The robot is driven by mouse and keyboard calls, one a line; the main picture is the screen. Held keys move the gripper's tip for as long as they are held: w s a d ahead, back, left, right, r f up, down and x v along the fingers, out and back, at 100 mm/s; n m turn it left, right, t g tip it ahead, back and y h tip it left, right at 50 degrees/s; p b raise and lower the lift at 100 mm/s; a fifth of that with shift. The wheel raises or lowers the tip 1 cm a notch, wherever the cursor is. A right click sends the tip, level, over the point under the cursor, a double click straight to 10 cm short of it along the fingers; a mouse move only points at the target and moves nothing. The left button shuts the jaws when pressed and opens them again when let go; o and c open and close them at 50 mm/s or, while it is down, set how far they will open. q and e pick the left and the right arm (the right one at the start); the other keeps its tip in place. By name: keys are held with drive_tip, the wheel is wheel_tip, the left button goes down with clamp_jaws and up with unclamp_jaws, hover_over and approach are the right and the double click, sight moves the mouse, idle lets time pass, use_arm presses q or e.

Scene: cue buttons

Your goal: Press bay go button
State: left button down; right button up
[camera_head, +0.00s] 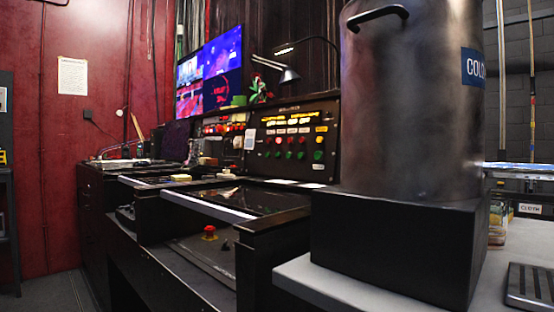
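A black upright control panel (292,143) stands on the dark console in the middle of the head view. It has rows of red, green and yellow buttons with small labels. A green button (318,155) sits at its lower right. The labels are too small to read, so I cannot tell which is the bay go button. A second panel with red and orange lights (222,125) is to its left. A red mushroom button (209,232) is on a lower surface below the console top. Neither of my grippers is in view.
A large metal drum (410,110) on a black box (400,243) fills the right foreground and stands beside the panel's right end. A pale table (330,285) is under the box. A monitor (209,72) and a desk lamp (287,74) are behind. Floor shows at lower left.

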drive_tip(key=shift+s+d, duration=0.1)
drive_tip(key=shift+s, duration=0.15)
